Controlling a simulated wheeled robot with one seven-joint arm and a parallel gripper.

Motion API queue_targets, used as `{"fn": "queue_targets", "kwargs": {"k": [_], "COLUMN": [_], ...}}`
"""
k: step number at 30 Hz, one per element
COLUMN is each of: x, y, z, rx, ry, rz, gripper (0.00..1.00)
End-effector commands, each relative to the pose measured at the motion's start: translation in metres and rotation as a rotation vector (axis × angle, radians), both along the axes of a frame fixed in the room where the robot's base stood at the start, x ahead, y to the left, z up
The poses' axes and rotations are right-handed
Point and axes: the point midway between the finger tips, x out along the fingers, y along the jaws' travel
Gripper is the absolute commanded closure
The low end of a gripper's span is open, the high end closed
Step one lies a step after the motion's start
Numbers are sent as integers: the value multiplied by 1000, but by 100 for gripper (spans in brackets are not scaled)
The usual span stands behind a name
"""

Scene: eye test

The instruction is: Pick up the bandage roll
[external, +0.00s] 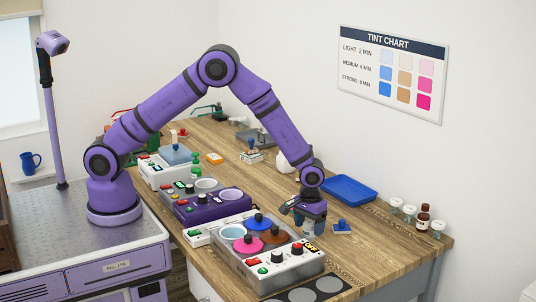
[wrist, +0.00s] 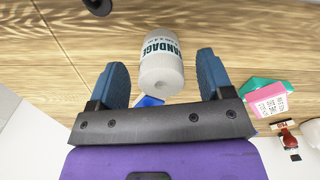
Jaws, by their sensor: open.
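The bandage roll (wrist: 161,52) is white with dark green print reading "BANDAGE". In the wrist view it lies between my two blue fingers, its round end with a small core hole facing the camera. My gripper (wrist: 161,62) is open, with a visible gap on each side of the roll. In the external view my gripper (external: 306,214) points down over the wooden table, just behind the grey tint machine. A pale, partly hidden shape under it there appears to be the roll (external: 312,231).
A small blue-handled block (external: 342,227) stands right of my gripper, with a blue tray (external: 348,189) behind it. The grey machine with coloured wells (external: 282,274) is close in front. Jars and a brown bottle (external: 423,216) stand far right. Bare wood lies between.

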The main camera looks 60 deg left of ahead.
Motion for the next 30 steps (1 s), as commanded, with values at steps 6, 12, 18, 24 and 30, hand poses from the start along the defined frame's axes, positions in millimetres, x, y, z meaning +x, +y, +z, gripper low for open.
{"fn": "queue_targets", "kwargs": {"k": [6,12,18,24,30], "x": [1,2,2,2,2], "y": [1,1,1,1,1], "z": [-27,-28,-28,-27,-22], "rx": [0,0,0,0,-2], "ry": [0,0,0,0,-2], "rz": [1,1,1,1,1], "gripper": [26,26,68,79,79]}}
